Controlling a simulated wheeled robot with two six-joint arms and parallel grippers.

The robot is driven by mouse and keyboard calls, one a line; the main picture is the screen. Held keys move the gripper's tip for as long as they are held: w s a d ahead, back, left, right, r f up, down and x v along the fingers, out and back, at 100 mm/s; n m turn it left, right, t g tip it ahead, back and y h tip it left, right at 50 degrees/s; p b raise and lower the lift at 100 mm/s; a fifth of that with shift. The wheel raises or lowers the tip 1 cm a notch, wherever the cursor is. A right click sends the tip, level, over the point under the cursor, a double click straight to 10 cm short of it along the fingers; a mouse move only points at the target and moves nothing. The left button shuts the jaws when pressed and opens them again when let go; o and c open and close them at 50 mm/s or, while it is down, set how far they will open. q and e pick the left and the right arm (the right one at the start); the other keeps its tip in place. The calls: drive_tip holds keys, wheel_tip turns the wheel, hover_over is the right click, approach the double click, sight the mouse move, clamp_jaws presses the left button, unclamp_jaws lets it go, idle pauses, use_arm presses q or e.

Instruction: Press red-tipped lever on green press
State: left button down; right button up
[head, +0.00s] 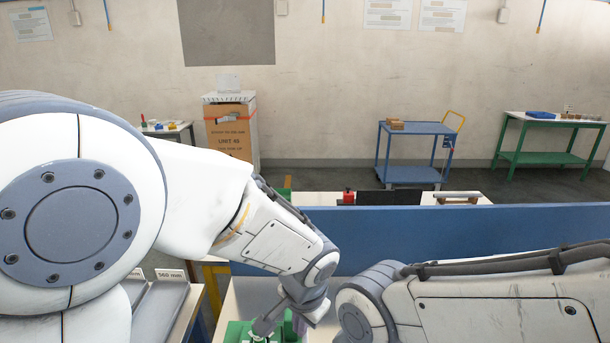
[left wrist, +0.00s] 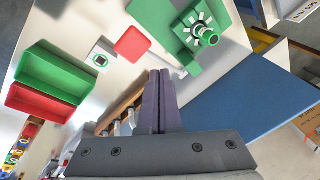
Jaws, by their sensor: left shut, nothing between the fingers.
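A green press-like fixture (left wrist: 196,38) with a round green knob and a white-marked ring is at the top of the left wrist view. Green parts at the bottom edge of the head view (head: 237,333) may be the same fixture. I cannot make out a red-tipped lever in either view. My left gripper (left wrist: 159,76) is shut and empty, its dark purple fingers side by side just below the green fixture in the picture, apart from it. In the head view its wrist hangs low at bottom centre. My right arm shows at lower right, but its gripper is out of frame.
On the white table in the left wrist view lie a red square (left wrist: 132,43), a small white block (left wrist: 101,58), a green tray (left wrist: 55,66) and a red tray (left wrist: 40,102). A blue panel (head: 450,235) stands behind the table.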

wheel_tip(320, 180, down, 10)
drive_tip(key=b, duration=0.8)
drive_tip(key=shift+r, duration=0.25)
clamp_jaws()
use_arm(q)
drive_tip(key=s+a+f+g+p, duration=0.1)
drive_tip(key=s+a+f, duration=0.1)
drive_tip(key=s, duration=0.6)
drive_tip(key=s+a+f+g+h, duration=0.1)
drive_tip(key=s+a+f, duration=0.1)
drive_tip(key=s, duration=0.7)
drive_tip(key=shift+s+n+g+h+p, duration=0.15)
drive_tip(key=shift+n+g+h+p, duration=0.15)
drive_tip(key=shift+g+p, duration=0.1)
use_arm(e)
drive_tip(key=w+a+r+n, duration=0.2)
drive_tip(key=w+r+n, duration=0.3)
drive_tip(key=w+r, duration=0.2)
drive_tip(key=w+a+r+n+h, duration=0.1)
drive_tip(key=w+a+r+n, duration=0.2)
drive_tip(key=w+r+n, duration=0.2)
drive_tip(key=shift+w+a+r+n, duration=0.15)
drive_tip(key=shift+w+r+n, duration=0.15)
drive_tip(key=shift+w+r, duration=0.75)
